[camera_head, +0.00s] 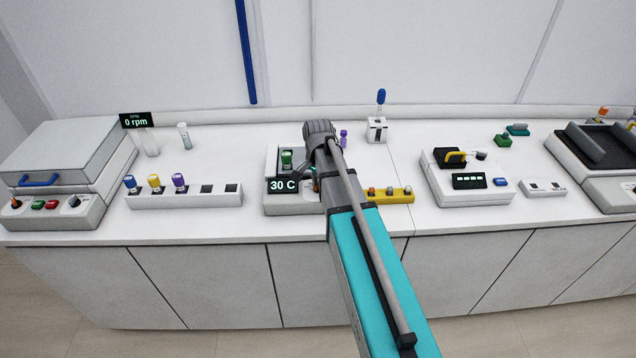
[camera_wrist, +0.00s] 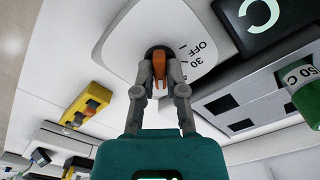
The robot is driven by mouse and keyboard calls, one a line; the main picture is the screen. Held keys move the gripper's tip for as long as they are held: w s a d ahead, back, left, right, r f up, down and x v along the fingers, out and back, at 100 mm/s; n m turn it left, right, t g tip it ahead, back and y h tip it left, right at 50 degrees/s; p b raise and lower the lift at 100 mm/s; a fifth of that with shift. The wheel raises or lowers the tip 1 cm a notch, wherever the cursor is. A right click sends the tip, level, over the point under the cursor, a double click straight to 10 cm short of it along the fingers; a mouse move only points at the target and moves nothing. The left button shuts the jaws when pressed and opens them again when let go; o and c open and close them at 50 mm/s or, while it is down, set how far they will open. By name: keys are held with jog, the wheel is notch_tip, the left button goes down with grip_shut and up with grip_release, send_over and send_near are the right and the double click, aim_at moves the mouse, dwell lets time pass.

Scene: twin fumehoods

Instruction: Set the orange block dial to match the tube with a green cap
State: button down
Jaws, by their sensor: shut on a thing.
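In the wrist view, my gripper (camera_wrist: 160,78) is shut on the orange dial (camera_wrist: 159,64), with a finger on each side. The dial sits on a white panel marked "OFF" and "30"; other marks are partly hidden, and I cannot tell its exact setting. The block's black display (camera_head: 283,186) reads "30 C" in the head view; only a "C" shows in the wrist view. The tube with a green cap (camera_head: 287,158) stands in the block, left of my arm. Its label reads "50 C" in the wrist view (camera_wrist: 306,98).
A white rack (camera_head: 215,200) with blue-, yellow- and purple-capped tubes stands left. A yellow rack (camera_head: 405,195) is close right of the block. A white device (camera_head: 465,190) is farther right. Open counter lies between them.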

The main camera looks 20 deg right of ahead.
jog(key=c, duration=0.7)
grip_release()
jog(key=shift+n, duration=0.4)
